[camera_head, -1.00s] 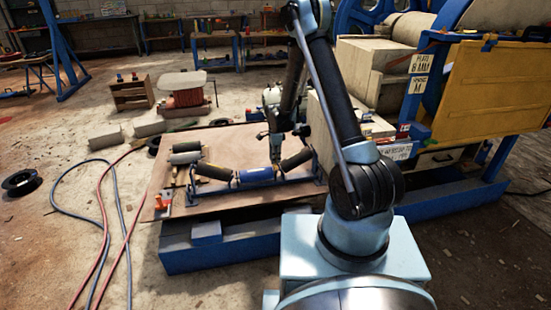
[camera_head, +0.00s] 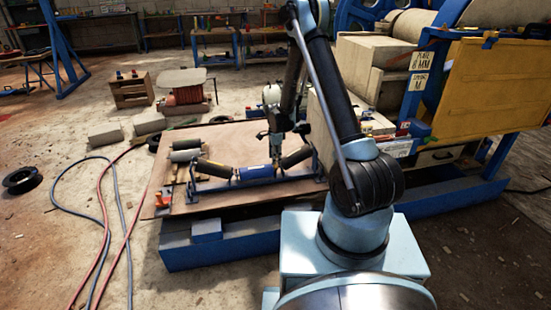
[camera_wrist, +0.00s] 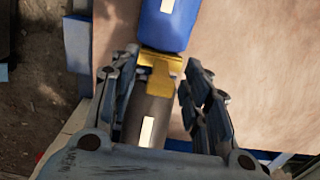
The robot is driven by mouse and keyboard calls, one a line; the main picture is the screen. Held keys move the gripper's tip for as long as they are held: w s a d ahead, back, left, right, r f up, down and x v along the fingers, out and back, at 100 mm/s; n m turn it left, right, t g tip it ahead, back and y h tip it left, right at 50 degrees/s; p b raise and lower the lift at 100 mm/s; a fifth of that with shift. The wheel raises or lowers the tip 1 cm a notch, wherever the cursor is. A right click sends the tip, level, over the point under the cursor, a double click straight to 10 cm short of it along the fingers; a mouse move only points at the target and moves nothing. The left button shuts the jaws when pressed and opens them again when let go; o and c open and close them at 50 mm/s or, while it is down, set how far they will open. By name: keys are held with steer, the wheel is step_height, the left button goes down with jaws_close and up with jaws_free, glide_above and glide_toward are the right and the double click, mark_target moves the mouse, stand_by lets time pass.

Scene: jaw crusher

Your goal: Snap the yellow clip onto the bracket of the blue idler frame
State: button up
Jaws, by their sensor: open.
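The yellow clip (camera_wrist: 160,70) sits at the junction between the blue roller (camera_wrist: 168,22) and a dark roller (camera_wrist: 148,115) in the wrist view. My gripper (camera_wrist: 160,84) is open, with one finger on each side of the clip and apart from it as far as I can see. Whether the clip is seated on the bracket cannot be told. In the head view the blue idler frame (camera_head: 250,186) carries the blue middle roller (camera_head: 257,172) and dark side rollers. My gripper (camera_head: 275,160) is at the right end of the blue roller; the clip is too small to make out there.
The frame lies on a brown board (camera_head: 225,136) over a blue base (camera_head: 222,250). Loose rollers (camera_head: 186,150) lie at its left, with an orange item (camera_head: 163,197) near the board's corner. Crusher machinery and a yellow panel (camera_head: 490,88) stand at the right. Hoses cross the left floor.

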step_height(320, 180, up, 12)
stand_by(0.7)
steer(key=shift+w, duration=0.1)
steer(key=shift+f, duration=0.25)
steer(key=c, duration=0.8)
steer(key=shift+f+n, duration=0.3)
steer(key=shift+n, duration=0.2)
jaws_close()
steer(key=shift+f+n, duration=0.3)
steer(key=shift+f, duration=3)
